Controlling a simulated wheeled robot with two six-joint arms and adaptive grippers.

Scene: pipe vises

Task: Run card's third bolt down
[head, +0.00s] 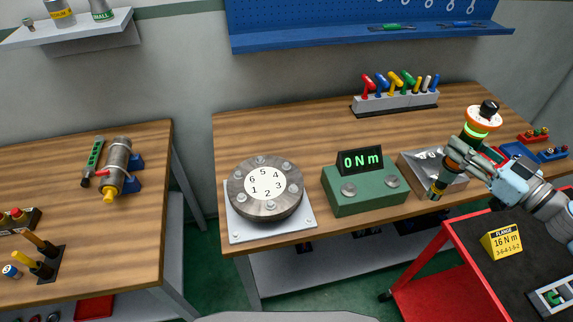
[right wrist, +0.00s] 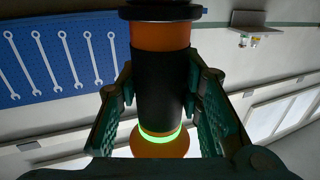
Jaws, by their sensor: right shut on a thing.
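The round steel flange (head: 240,208) lies on a pale square plate on the middle bench. Several bolts ring its white face, which is numbered 1 to 6. The yellow card (head: 502,240) on the red cart at the right reads "FLANGE 16 N m", with small digits below that look like 3-6-4-1-5-2. My right gripper (head: 460,152) is shut on an orange and black driver tool (head: 481,123) with a lit green ring. It holds the tool tilted over the bench's right side, well away from the flange. The tool fills the middle of the right wrist view (right wrist: 160,85). My left gripper is not in view.
A green box (head: 368,199) with a display (head: 360,161) reading "0 N m" stands between flange and gripper. A metallic tray (head: 408,168) sits beside it. A rack of coloured tools (head: 397,102) stands behind. The red cart (head: 446,258) is at front right.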

